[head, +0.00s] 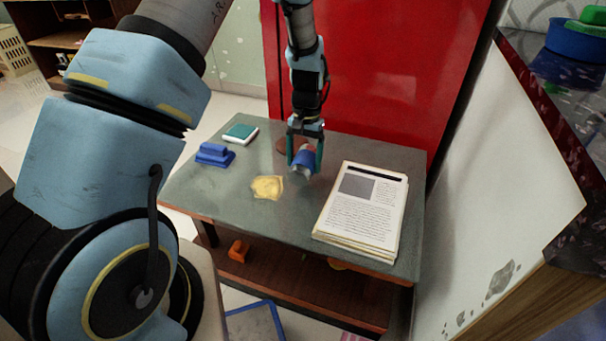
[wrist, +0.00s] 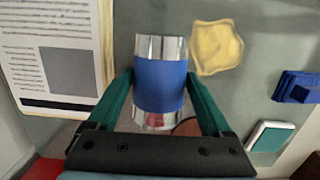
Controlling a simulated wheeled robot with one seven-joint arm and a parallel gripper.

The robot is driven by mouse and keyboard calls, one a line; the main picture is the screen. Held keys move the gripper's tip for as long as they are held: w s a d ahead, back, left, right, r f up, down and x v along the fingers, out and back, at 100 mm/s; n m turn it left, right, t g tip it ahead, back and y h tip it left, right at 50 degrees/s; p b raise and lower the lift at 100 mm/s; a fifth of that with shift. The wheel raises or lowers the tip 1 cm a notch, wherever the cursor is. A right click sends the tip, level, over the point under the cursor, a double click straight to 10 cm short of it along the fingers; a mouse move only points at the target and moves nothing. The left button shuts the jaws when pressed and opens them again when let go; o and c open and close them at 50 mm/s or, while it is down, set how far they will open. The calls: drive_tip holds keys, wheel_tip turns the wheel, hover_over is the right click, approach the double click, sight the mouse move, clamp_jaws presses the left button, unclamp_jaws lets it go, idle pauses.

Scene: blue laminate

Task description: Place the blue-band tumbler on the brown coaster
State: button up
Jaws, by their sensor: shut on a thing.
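The blue-band tumbler (head: 303,158) is silvery with a wide blue band. In the wrist view the tumbler (wrist: 160,84) shows side-on, with a shiny band at each end. My gripper (head: 304,161) is shut on it, one green finger on each side of the blue band. The tumbler looks tilted in the head view; I cannot tell whether it touches the table. The brown coaster (head: 281,146) lies flat on the table just behind and left of my gripper, partly hidden by it. In the wrist view a sliver of the coaster (wrist: 187,127) shows beside the tumbler's lower end.
The grey table (head: 222,190) also holds an open-page stack of paper (head: 362,212) at right, a crumpled yellow piece (head: 267,187) in front, a blue block-like thing (head: 214,154) and a teal-and-white block (head: 240,133) at left. A red panel (head: 375,80) stands behind.

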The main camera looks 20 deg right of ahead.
sight(306, 152)
drive_tip(key=shift+f, duration=2.2)
drive_tip(key=shift+f+b, duration=0.15)
drive_tip(key=shift+b, duration=0.15)
drive_tip(key=o, duration=1.3)
drive_tip(key=r, duration=0.4)
drive_tip(key=r+p, duration=0.1)
drive_tip(key=r, duration=0.3)
drive_tip(key=w+d+r, duration=0.1)
drive_tip(key=r, duration=0.3)
drive_tip(key=shift+r, duration=0.15)
